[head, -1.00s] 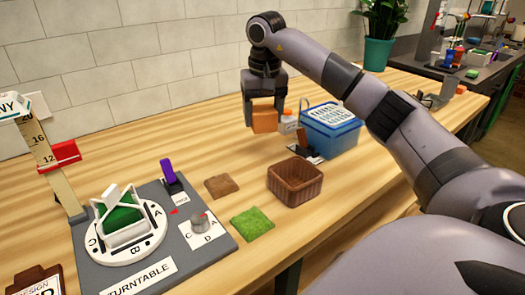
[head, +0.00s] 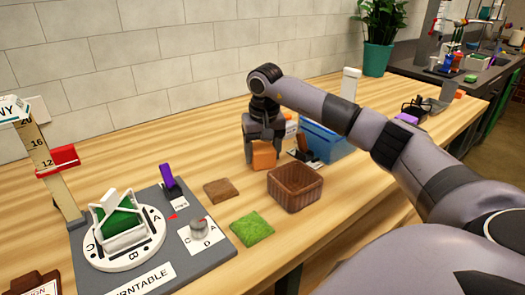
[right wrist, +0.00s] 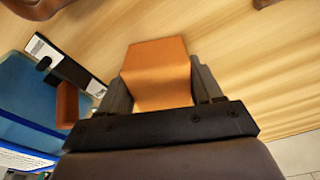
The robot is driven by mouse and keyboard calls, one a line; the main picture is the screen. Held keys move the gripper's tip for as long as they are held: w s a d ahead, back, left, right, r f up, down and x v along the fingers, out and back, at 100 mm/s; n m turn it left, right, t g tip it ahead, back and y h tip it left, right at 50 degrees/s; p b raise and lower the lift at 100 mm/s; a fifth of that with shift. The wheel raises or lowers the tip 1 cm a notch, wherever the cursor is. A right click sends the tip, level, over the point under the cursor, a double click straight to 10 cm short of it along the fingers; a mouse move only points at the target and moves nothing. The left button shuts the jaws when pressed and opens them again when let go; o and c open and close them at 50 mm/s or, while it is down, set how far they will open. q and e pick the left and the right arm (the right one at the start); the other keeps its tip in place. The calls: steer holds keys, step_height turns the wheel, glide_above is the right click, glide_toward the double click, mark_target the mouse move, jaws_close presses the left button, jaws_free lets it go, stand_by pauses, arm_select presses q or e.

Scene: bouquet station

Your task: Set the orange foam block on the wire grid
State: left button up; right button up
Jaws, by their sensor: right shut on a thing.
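The orange foam block (head: 264,156) is between the fingers of my right gripper (head: 262,163), which is shut on it. The block hangs low over the wooden table, behind and to the left of the brown basket. In the right wrist view the block (right wrist: 157,73) shows as an orange box with a finger on each side. I cannot tell whether its underside touches the table. I cannot make out a wire grid for certain in either view. My left gripper is not in view.
The brown basket (head: 295,190) stands close to the right gripper. A blue box (head: 328,142) stands behind it. A brown mat (head: 220,190), a green mat (head: 252,228) and the grey turntable board (head: 214,250) lie towards the left and front. Bare table lies left of the gripper.

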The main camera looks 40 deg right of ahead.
steer(key=o, duration=1)
steer(key=shift+f, duration=0.1)
step_height(320, 180, up, 12)
steer(key=s, duration=0.1)
steer(key=shift+s+a+p, duration=0.15)
steer(key=shift+a+p, duration=0.2)
